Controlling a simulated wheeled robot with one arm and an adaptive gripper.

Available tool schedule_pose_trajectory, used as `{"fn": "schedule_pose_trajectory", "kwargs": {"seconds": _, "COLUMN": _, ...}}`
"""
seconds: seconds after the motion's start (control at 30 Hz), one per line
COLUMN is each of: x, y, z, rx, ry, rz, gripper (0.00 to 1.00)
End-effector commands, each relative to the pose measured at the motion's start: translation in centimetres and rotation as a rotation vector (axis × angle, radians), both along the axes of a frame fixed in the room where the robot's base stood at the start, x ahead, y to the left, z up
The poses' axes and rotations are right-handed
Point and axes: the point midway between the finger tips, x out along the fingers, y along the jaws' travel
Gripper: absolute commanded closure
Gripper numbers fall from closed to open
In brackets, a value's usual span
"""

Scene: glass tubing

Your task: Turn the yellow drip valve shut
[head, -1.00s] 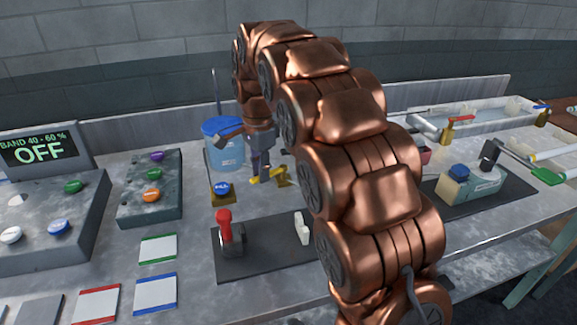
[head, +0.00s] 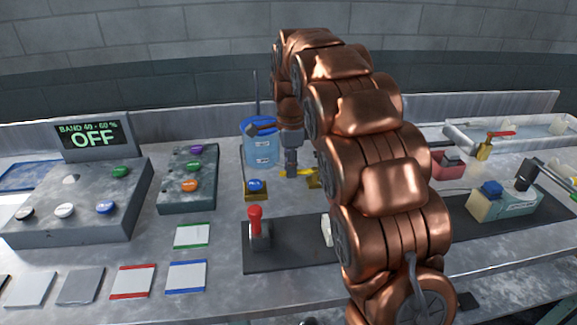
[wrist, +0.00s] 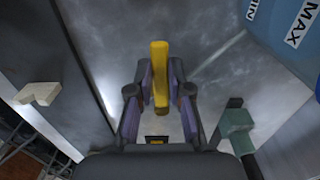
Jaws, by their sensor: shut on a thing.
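The yellow drip valve (head: 301,173) stands on the bench, right of the blue bucket. Its brass-coloured body is partly hidden behind my arm. In the wrist view its yellow handle (wrist: 159,75) lies lengthwise between my gripper's two fingers. My gripper (wrist: 160,82) points down and is shut on this handle, with a finger on each side. In the head view my gripper (head: 291,170) is small, at the handle's left part, and its fingertips are hard to make out.
The blue bucket (head: 257,152) stands close behind. A blue button on a yellow box (head: 256,195) is left of the valve. A red lever (head: 255,222) and a pale lever (head: 327,230) stand on the dark mat in front. A display (head: 92,135) reads OFF.

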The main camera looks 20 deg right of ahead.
Motion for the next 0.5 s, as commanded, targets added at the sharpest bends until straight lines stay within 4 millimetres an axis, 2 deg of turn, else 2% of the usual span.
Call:
{"fn": "schedule_pose_trajectory", "kwargs": {"seconds": 0.1, "x": 0.11, "y": -0.02, "z": 0.24, "rx": 0.0, "ry": -0.006, "rz": 0.001, "gripper": 1.0}}
{"fn": "schedule_pose_trajectory", "kwargs": {"seconds": 0.13, "x": 0.12, "y": 0.0, "z": 0.24, "rx": 0.0, "ry": -0.007, "rz": 0.002, "gripper": 0.79}}
{"fn": "schedule_pose_trajectory", "kwargs": {"seconds": 0.33, "x": 0.06, "y": 0.02, "z": 0.14, "rx": -0.001, "ry": -0.004, "rz": 0.002, "gripper": 0.58}}
{"fn": "schedule_pose_trajectory", "kwargs": {"seconds": 0.5, "x": 0.03, "y": 0.02, "z": 0.09, "rx": 0.0, "ry": -0.002, "rz": 0.002, "gripper": 0.56}}
